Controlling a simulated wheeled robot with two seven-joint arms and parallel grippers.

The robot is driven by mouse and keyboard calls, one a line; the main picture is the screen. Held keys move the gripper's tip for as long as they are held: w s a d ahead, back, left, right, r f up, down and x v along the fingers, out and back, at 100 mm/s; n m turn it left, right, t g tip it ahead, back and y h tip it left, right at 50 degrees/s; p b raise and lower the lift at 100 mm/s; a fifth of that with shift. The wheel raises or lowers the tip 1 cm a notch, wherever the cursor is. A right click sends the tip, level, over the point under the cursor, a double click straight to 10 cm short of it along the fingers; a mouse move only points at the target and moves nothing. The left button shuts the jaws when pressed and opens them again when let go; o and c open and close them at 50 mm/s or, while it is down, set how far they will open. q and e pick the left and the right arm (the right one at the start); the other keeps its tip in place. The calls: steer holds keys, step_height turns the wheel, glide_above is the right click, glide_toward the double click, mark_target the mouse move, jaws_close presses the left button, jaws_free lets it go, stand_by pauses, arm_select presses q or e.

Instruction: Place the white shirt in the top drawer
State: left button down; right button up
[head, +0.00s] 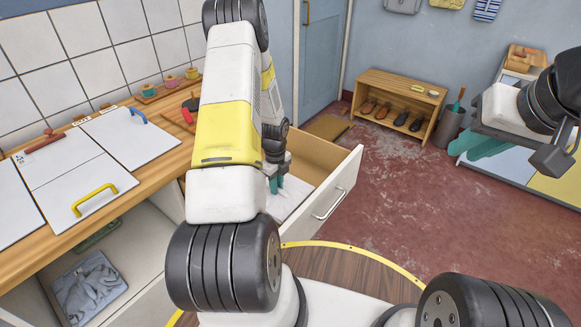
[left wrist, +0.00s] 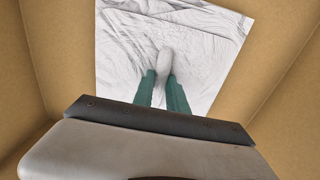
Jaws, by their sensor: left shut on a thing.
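The white shirt (left wrist: 205,35) lies as a flat, creased white piece inside the open wooden top drawer (left wrist: 55,45). It also shows in the head view (head: 292,196), partly hidden by my left arm. My left gripper (left wrist: 163,78) points down into the drawer, its teal fingers shut on a raised fold of the shirt. The drawer's white front with its handle (head: 328,204) faces right in the head view. My right gripper (head: 488,147) is in the air at the right, away from the drawer; its finger gap is unclear.
The counter (head: 160,165) left of the drawer carries white panels with coloured handles. Below it, an open compartment holds a grey folded cloth (head: 88,288). A wooden shoe rack (head: 402,90) and a bin (head: 450,125) stand at the back. Red floor is clear right of the drawer.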

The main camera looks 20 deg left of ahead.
arm_select(q)
steer(key=shift+f, duration=0.2)
steer(key=c, duration=1.3)
jaws_free()
steer(key=shift+r, duration=0.1)
steer(key=s+d+r+n+t, duration=0.1)
steer(key=d+r+n, duration=0.15)
steer(key=r, duration=0.95)
steer(key=s+d+r+n+t, duration=0.1)
steer(key=r+n, duration=0.2)
steer(key=r, duration=1)
steer(key=s+d+r+n+t, duration=0.1)
steer(key=s+d+r+n, duration=0.2)
steer(key=s+r+n, duration=0.2)
steer(key=s+d+r+n+t+h, duration=0.1)
steer(key=s+d+r+n, duration=0.2)
steer(key=s+r+n, duration=0.2)
steer(key=s+d+r+n+t+h, duration=0.1)
steer(key=s+d+r+n, duration=0.3)
steer(key=s+r, duration=0.4)
steer(key=shift+s+d+r+n+t, duration=0.1)
steer(key=shift+s+n+t, duration=0.2)
steer(key=shift+s+n, duration=0.25)
steer(key=shift+s+r+n+t, duration=0.1)
steer(key=shift+s+n+t, duration=0.2)
steer(key=shift+s, duration=0.45)
